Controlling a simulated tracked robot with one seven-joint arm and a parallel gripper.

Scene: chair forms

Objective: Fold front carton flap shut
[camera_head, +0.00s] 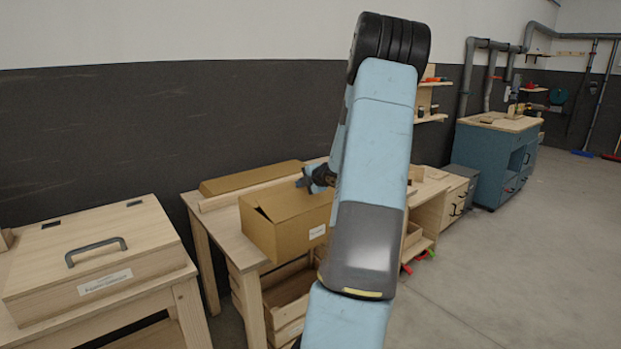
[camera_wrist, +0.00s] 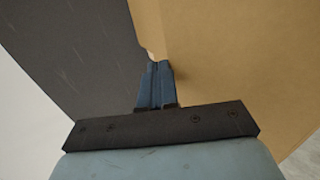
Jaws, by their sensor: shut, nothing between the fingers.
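A brown cardboard carton (camera_head: 275,238) with a white label stands on the wooden workbench, partly hidden behind my arm. Its top shows brown panels, with a small gap at the left top corner. I cannot tell clearly which flaps are folded. My gripper (camera_head: 308,183) is just above the carton's far top edge, mostly hidden by my arm. In the wrist view my gripper (camera_wrist: 158,65) is shut and empty, its fingertips at or very near the edge of a brown cardboard panel (camera_wrist: 225,60). I cannot tell whether they touch.
A wooden box with a dark handle (camera_head: 95,258) stands on a table at the left. The workbench (camera_head: 215,222) has a long panel (camera_head: 250,178) behind the carton and an open wooden drawer or crate (camera_head: 290,300) below. Blue cabinets (camera_head: 490,160) stand at the right.

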